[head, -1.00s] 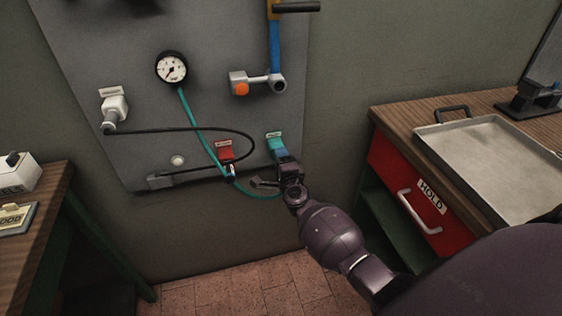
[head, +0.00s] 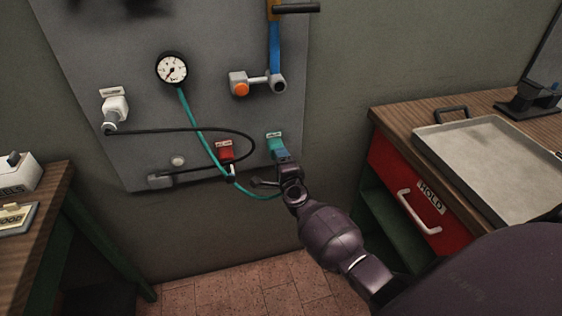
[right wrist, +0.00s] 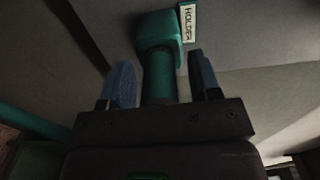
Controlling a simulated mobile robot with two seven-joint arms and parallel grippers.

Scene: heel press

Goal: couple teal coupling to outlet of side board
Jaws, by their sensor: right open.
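A teal block (head: 275,142) is fixed low on the right of the grey side board (head: 200,110). In the right wrist view the teal block (right wrist: 158,28) has a HOLDER label beside it. A teal cylinder, apparently the coupling (right wrist: 158,80), extends from it towards my gripper. My right gripper (head: 282,157) is open at the teal block. Its blue fingers stand on either side of the cylinder, apart from it, in the right wrist view (right wrist: 164,82). A teal hose (head: 192,117) runs from the gauge down towards the gripper. My left gripper is not in view. I cannot tell which fitting is the outlet.
A red fitting (head: 224,151) sits left of the teal block, with the teal hose and a black hose (head: 185,130) close by. A white fitting (head: 115,107) is further left. A bench with a metal tray (head: 475,150) and red drawer (head: 403,195) stands right.

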